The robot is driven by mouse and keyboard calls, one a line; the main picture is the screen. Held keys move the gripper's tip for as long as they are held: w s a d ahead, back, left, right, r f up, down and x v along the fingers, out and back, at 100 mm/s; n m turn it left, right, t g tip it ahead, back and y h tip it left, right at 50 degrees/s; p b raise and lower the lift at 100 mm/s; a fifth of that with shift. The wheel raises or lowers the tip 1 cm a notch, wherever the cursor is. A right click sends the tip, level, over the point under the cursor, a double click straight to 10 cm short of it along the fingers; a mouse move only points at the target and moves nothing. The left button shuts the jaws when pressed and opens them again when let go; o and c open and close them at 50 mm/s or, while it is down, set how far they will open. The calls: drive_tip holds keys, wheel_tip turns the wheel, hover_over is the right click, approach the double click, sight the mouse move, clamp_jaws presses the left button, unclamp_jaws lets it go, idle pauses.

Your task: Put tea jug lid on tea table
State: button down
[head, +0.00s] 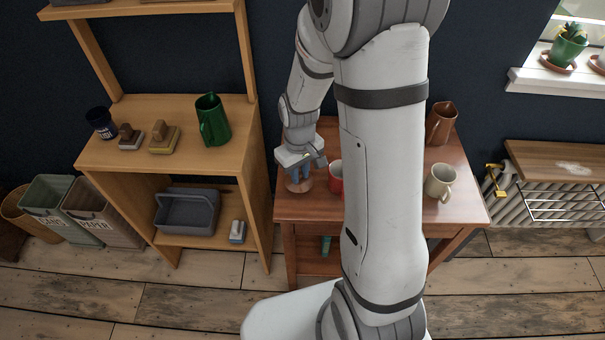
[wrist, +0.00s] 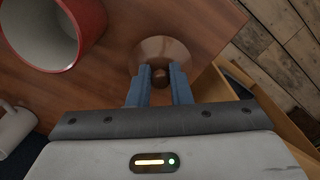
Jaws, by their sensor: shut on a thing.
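The tea jug lid (wrist: 160,50) is a round brown disc with a dark knob. In the wrist view my gripper (wrist: 160,76) has its two blue fingers shut on the knob. In the head view my gripper (head: 300,172) points down over the left end of the reddish-brown tea table (head: 310,207). The lid (head: 299,185) shows just under the fingers, at or very near the tabletop; I cannot tell whether it touches.
A red mug (head: 335,176) stands close to the right of my gripper. A cream mug (head: 439,182) and a brown jug (head: 442,122) stand on the table's right side. A wooden shelf (head: 178,178) with a green jug (head: 212,120) stands close on the left.

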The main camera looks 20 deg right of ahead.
drive_tip(key=shift+f, duration=0.55)
drive_tip(key=shift+f, duration=0.2)
drive_tip(key=c, duration=1.3)
unclamp_jaws()
drive_tip(key=shift+r, duration=0.1)
